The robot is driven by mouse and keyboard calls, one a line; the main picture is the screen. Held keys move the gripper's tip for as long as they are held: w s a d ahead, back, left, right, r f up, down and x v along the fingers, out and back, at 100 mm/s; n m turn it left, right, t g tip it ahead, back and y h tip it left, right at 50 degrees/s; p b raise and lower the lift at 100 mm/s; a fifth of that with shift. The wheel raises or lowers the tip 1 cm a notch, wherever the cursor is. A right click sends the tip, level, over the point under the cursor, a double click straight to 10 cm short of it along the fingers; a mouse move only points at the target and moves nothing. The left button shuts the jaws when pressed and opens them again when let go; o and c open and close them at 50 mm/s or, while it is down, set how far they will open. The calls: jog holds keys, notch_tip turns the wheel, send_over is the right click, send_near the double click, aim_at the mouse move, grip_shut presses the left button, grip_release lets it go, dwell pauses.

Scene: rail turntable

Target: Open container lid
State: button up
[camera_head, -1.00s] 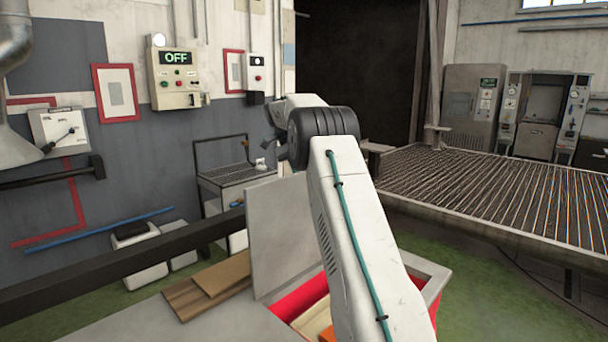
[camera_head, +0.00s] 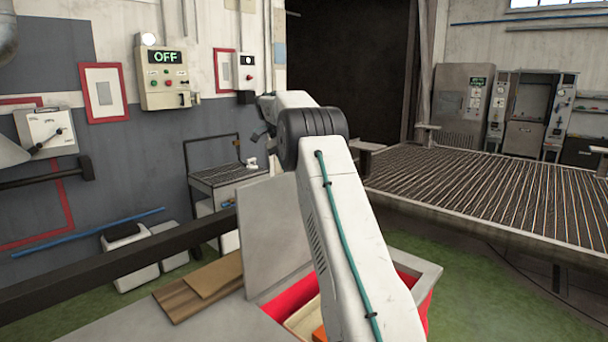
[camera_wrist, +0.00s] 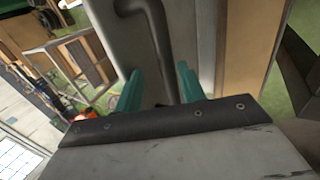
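The container has a grey rim (camera_head: 428,272) and red walls, and stands at the bottom centre of the head view, partly hidden by my arm. Its flat grey lid (camera_head: 278,235) stands raised and steeply tilted at the left side of the red opening. My gripper (camera_head: 262,128) is in the air above and beyond the lid, small and partly hidden behind my arm. In the wrist view my gripper (camera_wrist: 160,88) shows two green fingers apart. A dark curved bar runs behind the gap between them; I cannot tell whether it touches them. Light and orange items lie inside the container.
Brown boards (camera_head: 205,285) lie on the grey top left of the lid. A dark rail (camera_head: 120,262) crosses the left side. A wheeled cart (camera_head: 225,178) stands by the wall. A slatted table (camera_head: 490,190) fills the right. A wall panel (camera_head: 165,72) reads OFF.

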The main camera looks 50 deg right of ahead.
jog(key=shift+s+a+r, duration=0.4)
jog(key=shift+s+r, duration=0.3)
jog(key=s+a, duration=0.3)
jog(key=s, duration=0.3)
jog(key=s+a+r, duration=0.1)
jog(key=s+a, duration=0.2)
jog(key=s, duration=0.3)
jog(key=shift+s+a, duration=0.3)
jog(key=shift+s, duration=0.1)
jog(key=shift+r, duration=0.1)
